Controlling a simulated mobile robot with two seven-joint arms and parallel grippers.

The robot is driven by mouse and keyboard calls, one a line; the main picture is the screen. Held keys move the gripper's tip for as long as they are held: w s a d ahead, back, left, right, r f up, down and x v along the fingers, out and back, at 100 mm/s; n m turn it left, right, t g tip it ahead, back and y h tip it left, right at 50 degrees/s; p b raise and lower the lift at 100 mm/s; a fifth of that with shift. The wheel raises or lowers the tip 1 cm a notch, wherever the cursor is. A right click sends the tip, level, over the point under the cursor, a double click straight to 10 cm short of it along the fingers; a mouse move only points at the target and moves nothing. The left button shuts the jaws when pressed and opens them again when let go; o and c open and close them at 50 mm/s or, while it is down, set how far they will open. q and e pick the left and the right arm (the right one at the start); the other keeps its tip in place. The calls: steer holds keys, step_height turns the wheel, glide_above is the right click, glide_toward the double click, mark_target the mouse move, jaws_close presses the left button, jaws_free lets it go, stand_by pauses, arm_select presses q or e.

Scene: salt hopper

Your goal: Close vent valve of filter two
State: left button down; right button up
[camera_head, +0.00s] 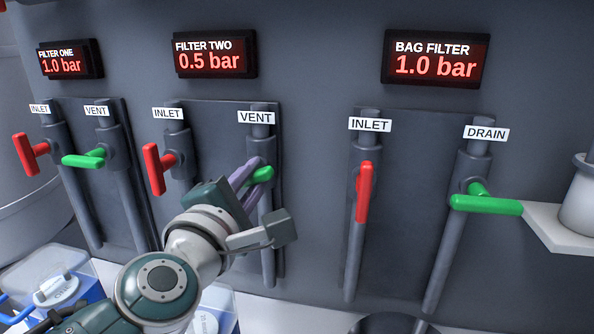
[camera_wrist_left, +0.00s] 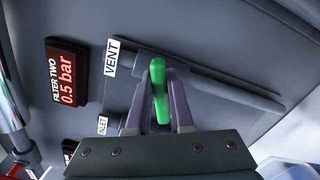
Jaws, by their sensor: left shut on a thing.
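The green handle of filter two's vent valve (camera_head: 263,174) sits on the grey pipe under the VENT label (camera_head: 256,118). My left gripper (camera_head: 249,174) comes from below left, its purple fingers shut on this handle. In the left wrist view the green handle (camera_wrist_left: 159,92) stands between the two fingers, in front of the pipe. In the head view, the fingers and hand hide part of the handle, so its exact angle is hard to tell. The filter two display (camera_head: 214,54) reads 0.5 bar. My right gripper is not in view.
Filter two's red inlet handle (camera_head: 154,169) is left of my gripper. Filter one's green vent handle (camera_head: 83,161) is farther left. The bag filter's red inlet handle (camera_head: 364,192) and green drain handle (camera_head: 486,205) are to the right. A white shelf (camera_head: 555,230) juts out at right.

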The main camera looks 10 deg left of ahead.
arm_select(q)
steer(key=shift+f+m, duration=0.2)
steer(key=shift+m, duration=1.9)
steer(key=c, duration=0.8)
jaws_free()
steer(key=shift+s+p, duration=0.35)
steer(key=shift+s, duration=0.1)
steer(key=s, duration=0.9)
steer(key=shift+p, duration=0.45)
